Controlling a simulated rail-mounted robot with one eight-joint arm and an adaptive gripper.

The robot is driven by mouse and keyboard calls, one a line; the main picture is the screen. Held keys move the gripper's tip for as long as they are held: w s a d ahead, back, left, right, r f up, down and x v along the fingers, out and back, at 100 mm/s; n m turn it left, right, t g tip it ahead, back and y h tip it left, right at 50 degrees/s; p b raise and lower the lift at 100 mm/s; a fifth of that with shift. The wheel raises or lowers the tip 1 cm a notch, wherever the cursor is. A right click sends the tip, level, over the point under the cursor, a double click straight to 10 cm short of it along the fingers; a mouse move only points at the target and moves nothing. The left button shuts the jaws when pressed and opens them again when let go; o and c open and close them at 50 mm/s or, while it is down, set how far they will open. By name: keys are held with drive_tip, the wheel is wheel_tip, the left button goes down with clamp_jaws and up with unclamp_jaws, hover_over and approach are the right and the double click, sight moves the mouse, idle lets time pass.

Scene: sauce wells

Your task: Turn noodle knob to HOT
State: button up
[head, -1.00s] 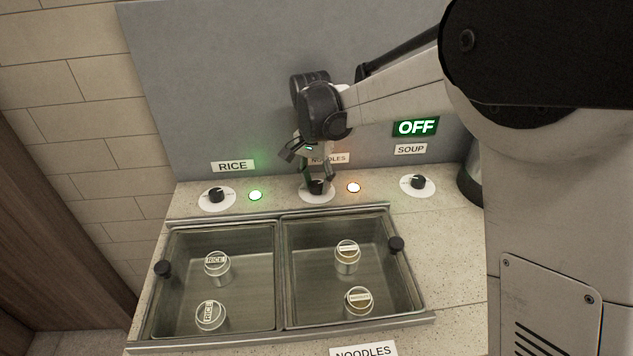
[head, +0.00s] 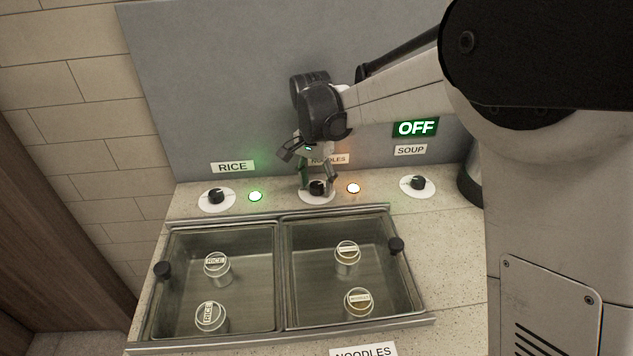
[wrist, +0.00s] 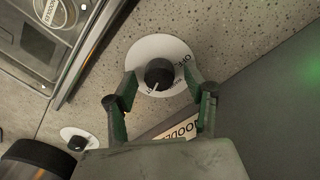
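The noodle knob (head: 317,187) is a black dial on a white disc in the middle of the counter's back strip, below the NOODLES label. My gripper (head: 318,182) is at the knob from above. In the wrist view its two fingers (wrist: 162,80) stand on either side of the knob with visible gaps, open and holding nothing. An orange lamp (head: 353,188) glows right of the knob.
The rice knob (head: 216,196) with a green lamp (head: 255,196) is at left, the soup knob (head: 418,183) at right under an OFF display (head: 416,128). Two sunken wells with lidded containers lie in front. A grey panel (head: 230,80) stands behind.

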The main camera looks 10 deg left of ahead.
sight(315, 184)
wheel_tip(315, 184, up, 12)
drive_tip(key=shift+a, duration=0.35)
drive_tip(key=shift+d, duration=0.1)
idle(0.4)
drive_tip(key=s+d+r+n+t, duration=0.1)
drive_tip(key=s+d+r, duration=0.15)
drive_tip(key=d, duration=0.45)
drive_tip(key=s+d+r+t+y, duration=0.1)
drive_tip(key=s+d, duration=0.3)
drive_tip(key=d, duration=0.3)
drive_tip(key=s+d+r+n+t, duration=0.1)
drive_tip(key=s+d+r, duration=0.15)
drive_tip(key=d, duration=0.45)
drive_tip(key=s+d+f+n+t, duration=0.1)
drive_tip(key=s+d+f+t, duration=0.3)
drive_tip(key=s+d, duration=0.9)
wheel_tip(315, 184, down, 3)
drive_tip(key=shift+s+d+f+n, duration=0.1)
drive_tip(key=shift+s+d+n, duration=0.2)
drive_tip(key=shift+s, duration=0.95)
